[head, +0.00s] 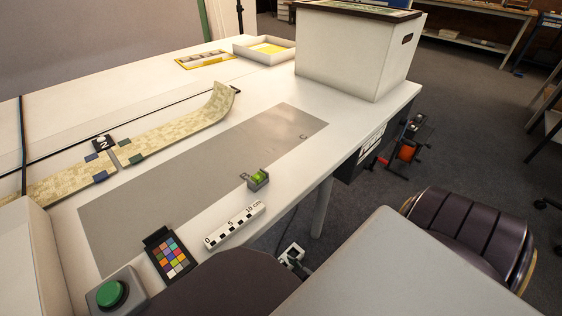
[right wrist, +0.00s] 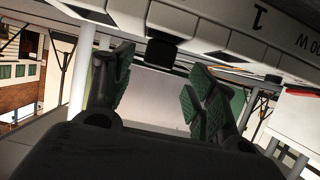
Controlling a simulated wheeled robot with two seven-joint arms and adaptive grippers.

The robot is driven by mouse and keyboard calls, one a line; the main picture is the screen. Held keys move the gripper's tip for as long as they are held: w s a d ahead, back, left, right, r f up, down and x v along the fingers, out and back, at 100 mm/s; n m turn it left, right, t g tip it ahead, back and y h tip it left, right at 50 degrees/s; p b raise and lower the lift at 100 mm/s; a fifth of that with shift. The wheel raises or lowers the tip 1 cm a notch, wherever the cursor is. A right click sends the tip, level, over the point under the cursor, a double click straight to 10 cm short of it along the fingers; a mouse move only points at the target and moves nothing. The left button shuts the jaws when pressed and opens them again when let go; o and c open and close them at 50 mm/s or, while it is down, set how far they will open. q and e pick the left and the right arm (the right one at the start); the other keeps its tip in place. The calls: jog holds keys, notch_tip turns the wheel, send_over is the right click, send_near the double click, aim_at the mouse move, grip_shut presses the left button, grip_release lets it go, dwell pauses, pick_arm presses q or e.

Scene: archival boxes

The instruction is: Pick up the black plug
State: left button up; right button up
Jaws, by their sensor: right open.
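In the right wrist view a black plug (right wrist: 161,50) sits against a long white power strip (right wrist: 215,45) that runs diagonally across the top. My right gripper (right wrist: 160,75) is open, with its green-padded fingers spread apart. The plug shows between the fingertips, near their far ends, with gaps on both sides. I cannot tell how deep it lies between them. In the head view a white socket piece (head: 292,252) with dark parts shows low beyond the table's front edge. The right gripper cannot be made out clearly there. My left gripper is not in view.
The white table (head: 245,85) holds a scale bar (head: 235,226), a colour chart (head: 168,256), a green button (head: 111,294) and a large white box (head: 350,50). A dark chair (head: 470,240) stands at right.

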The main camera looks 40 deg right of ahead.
aim_at(280, 262)
jog(key=shift+b+x, duration=0.6)
jog(key=shift+x, duration=0.5)
jog(key=shift+w+d+f+b, duration=0.15)
jog(key=shift+w+f+b, duration=0.2)
jog(key=shift+w, duration=0.2)
jog(key=shift+w+f, duration=0.1)
jog(key=shift+w, duration=0.3)
jog(key=c, duration=1.1)
jog(key=shift+r, duration=0.2)
